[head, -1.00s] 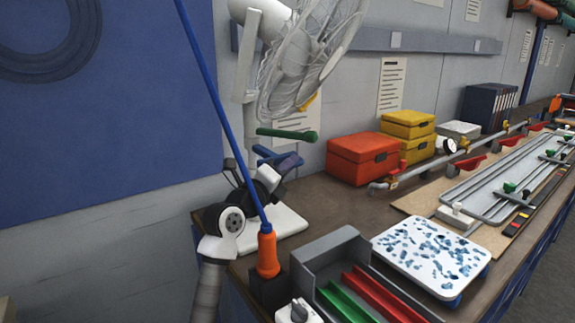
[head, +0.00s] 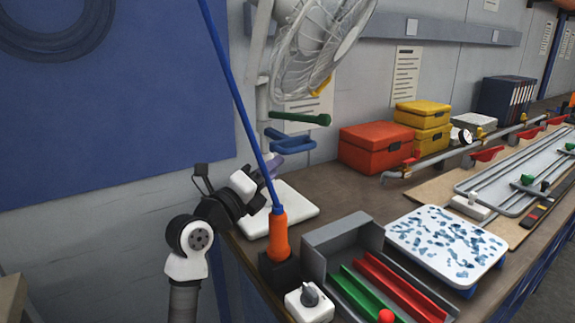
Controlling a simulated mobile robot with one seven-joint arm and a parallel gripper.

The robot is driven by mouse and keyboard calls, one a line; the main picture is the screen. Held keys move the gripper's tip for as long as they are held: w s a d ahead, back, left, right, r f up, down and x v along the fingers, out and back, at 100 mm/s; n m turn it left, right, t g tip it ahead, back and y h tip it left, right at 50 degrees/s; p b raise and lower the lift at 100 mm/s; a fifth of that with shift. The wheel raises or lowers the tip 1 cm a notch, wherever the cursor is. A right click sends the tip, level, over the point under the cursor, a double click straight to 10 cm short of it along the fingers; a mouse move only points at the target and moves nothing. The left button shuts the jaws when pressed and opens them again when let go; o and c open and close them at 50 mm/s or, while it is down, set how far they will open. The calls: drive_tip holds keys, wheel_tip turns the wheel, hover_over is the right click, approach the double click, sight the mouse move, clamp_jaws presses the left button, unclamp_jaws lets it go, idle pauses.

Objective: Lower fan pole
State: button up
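A white desk fan (head: 318,48) stands at the back left of the bench. Its white pole (head: 263,95) rises from a flat white base plate (head: 302,208). A green handle (head: 301,118) sticks out from the pole under the fan head, with a blue looped handle (head: 292,141) just below it. My gripper (head: 267,167), with a purplish tip, is low beside the pole, just below and left of the blue handle and apparently apart from it. A slanted blue rod partly covers my gripper, so its fingers are not clear.
The slanted blue rod (head: 237,95) with an orange grip (head: 277,236) stands in a black holder in front of the fan base. A grey tray (head: 343,240) with green and red channels is to its right. Red (head: 376,150) and yellow boxes stand behind.

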sight(298, 149)
drive_tip(key=v, duration=0.3)
drive_tip(key=shift+s+a+b, duration=0.1)
drive_tip(key=shift+s+b, duration=0.05)
drive_tip(key=shift+b, duration=0.15)
drive_tip(key=p+x, duration=0.5)
drive_tip(key=x, duration=0.8)
drive_tip(key=shift+w, duration=0.25)
clamp_jaws()
